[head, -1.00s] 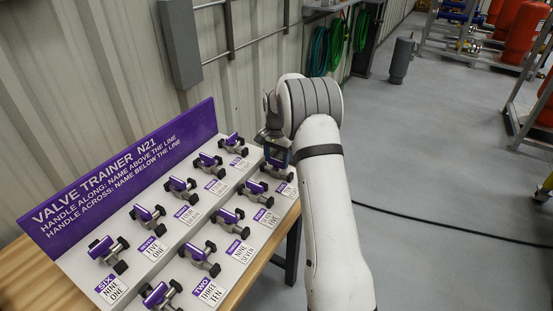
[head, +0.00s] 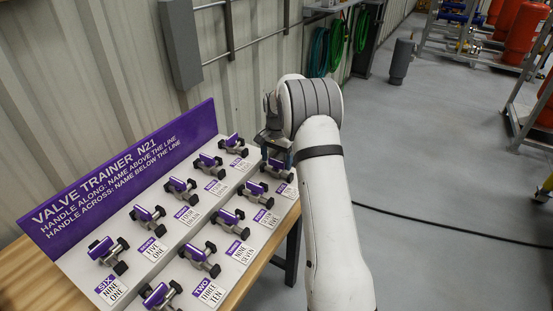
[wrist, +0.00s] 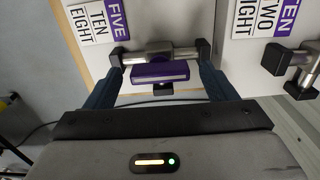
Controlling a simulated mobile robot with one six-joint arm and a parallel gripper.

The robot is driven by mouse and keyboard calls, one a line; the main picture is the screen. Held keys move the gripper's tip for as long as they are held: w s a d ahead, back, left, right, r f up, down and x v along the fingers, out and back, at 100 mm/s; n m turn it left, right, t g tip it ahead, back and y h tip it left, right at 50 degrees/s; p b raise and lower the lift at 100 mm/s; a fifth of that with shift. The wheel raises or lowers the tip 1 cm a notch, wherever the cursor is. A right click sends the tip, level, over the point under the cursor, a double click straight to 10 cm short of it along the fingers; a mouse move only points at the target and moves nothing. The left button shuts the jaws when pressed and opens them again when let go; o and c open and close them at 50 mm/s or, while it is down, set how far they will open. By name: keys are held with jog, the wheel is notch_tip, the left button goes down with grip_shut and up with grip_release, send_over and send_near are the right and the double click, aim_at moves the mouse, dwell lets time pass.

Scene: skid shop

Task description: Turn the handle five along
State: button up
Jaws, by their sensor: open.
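The handle five (wrist: 160,72) is a purple bar on a grey valve pipe (wrist: 160,53) with black ends, beside a card (wrist: 97,22) reading FIVE over TEN, EIGHT. The bar looks parallel to the pipe. My gripper (wrist: 160,84) is open, with one blue finger to the left and one to the right of the bar. I see no clear contact. In the head view this valve (head: 276,169) is the farthest one of the front row. My gripper (head: 278,150) is over it, partly hidden by my arm.
The purple-backed valve trainer board (head: 120,180) holds two rows of similar valves. A neighbouring valve with a TEN card (wrist: 265,18) is close on the right in the wrist view. A ribbed wall (head: 120,60) stands behind the board. Open floor (head: 450,180) lies to the right.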

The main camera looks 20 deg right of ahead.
notch_tip(320, 180, up, 8)
jog(key=shift+f+b, duration=0.1)
jog(key=shift+b, duration=0.2)
dwell(0.3)
jog(key=s+a+r+n+t, duration=0.1)
jog(key=s+a+r+n, duration=0.15)
jog(key=s+r, duration=0.4)
jog(key=s+a+r+n, duration=0.2)
jog(key=s+a+r, duration=0.15)
jog(key=s, duration=0.65)
jog(key=s+a+f+n, duration=0.1)
jog(key=s+n, duration=0.1)
jog(key=s, duration=0.9)
jog(key=s+a+f+n+t, duration=0.1)
jog(key=s+n, duration=0.2)
jog(key=s, duration=0.9)
jog(key=shift+a+t, duration=0.3)
jog(key=shift+a, duration=0.1)
jog(key=shift+c, duration=0.5)
